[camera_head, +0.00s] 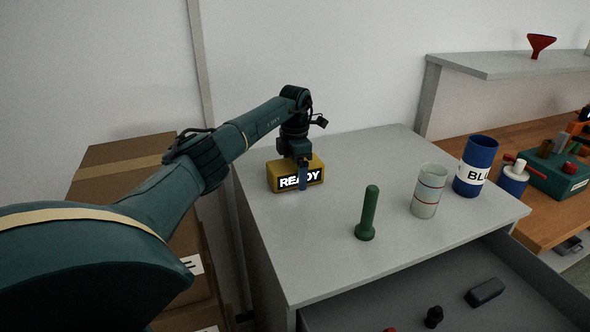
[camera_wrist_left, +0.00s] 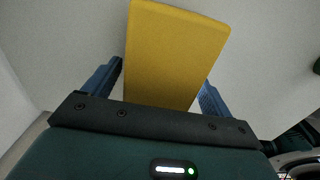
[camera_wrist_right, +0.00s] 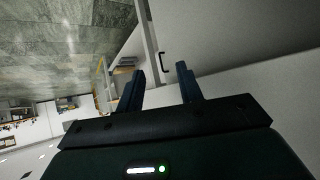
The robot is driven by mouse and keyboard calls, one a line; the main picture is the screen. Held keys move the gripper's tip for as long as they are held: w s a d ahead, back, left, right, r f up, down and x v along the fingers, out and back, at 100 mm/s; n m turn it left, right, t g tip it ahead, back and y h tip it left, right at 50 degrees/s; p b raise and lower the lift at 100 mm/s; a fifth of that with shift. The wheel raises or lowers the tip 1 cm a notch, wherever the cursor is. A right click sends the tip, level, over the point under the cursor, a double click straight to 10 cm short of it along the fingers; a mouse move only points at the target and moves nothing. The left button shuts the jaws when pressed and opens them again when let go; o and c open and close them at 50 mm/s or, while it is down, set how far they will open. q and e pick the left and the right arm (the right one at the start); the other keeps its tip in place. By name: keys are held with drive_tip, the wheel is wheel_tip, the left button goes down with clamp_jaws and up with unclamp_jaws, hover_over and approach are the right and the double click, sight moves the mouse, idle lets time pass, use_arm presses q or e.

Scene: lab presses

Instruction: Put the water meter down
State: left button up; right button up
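A yellow box with a black "READY" label (camera_head: 283,182), which I take to be the water meter, is at the back left of the grey cabinet top and seems to rest on it. My left gripper (camera_head: 303,183) reaches down over it, with one blue finger in front of the label. In the left wrist view the yellow box (camera_wrist_left: 172,50) lies between the two fingers, with narrow gaps beside it, so the gripper looks open around it. The far finger is hidden in the head view. My right gripper (camera_wrist_right: 160,82) is open and empty, away from the box.
On the cabinet top (camera_head: 330,265) stand a green pestle-like piece (camera_head: 368,212), a pale cup (camera_head: 428,190) and a blue labelled cup (camera_head: 475,165). An open drawer (camera_head: 400,305) below holds small dark items. Cardboard boxes (camera_head: 120,155) stand at the left. The cabinet's front left is clear.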

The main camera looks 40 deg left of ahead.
use_arm(q)
drive_tip(key=shift+r, duration=0.1)
wheel_tip(320, 180, up, 12)
drive_tip(key=b, duration=0.1)
idle(0.5)
idle(0.5)
